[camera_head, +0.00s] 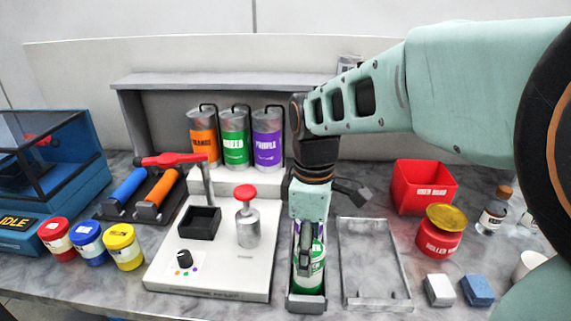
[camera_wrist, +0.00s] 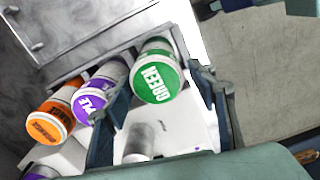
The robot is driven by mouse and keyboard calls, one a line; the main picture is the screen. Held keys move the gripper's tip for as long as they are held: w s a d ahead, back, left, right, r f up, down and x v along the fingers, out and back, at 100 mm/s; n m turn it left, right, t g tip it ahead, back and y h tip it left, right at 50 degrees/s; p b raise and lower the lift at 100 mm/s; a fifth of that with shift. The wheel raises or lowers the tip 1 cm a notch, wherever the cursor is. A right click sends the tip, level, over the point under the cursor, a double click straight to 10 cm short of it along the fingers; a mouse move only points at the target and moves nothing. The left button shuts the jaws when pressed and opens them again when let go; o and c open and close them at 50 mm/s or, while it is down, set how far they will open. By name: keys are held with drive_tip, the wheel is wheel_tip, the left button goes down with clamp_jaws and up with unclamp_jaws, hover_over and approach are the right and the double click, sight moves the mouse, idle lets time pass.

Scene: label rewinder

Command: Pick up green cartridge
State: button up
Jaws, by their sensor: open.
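A green-and-white cartridge (camera_head: 312,272) sits in a narrow grey metal tray (camera_head: 306,304) at the front centre of the head view, its label partly hidden by my fingers. My gripper (camera_head: 308,240) points down over this tray, open, with its fingers close to the cartridge. In the wrist view, a cartridge with a green end (camera_wrist: 156,82) marked GREEN shows between my two spread fingers. Whether my fingers touch it, I cannot tell. A canister with a green label (camera_head: 235,150) also stands on the shelf at the back.
Orange (camera_head: 203,145) and purple (camera_head: 267,150) canisters flank the green-labelled one. A white machine base (camera_head: 215,270) with a red-topped plunger (camera_head: 246,215) stands left of the tray. An empty metal frame (camera_head: 408,303) lies to the right, near a red bin (camera_head: 424,187).

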drive_tip(key=shift+w+f, duration=0.15)
drive_tip(key=shift+f, duration=2.9)
drive_tip(key=c, duration=1.2)
drive_tip(key=shift+r, duration=0.15)
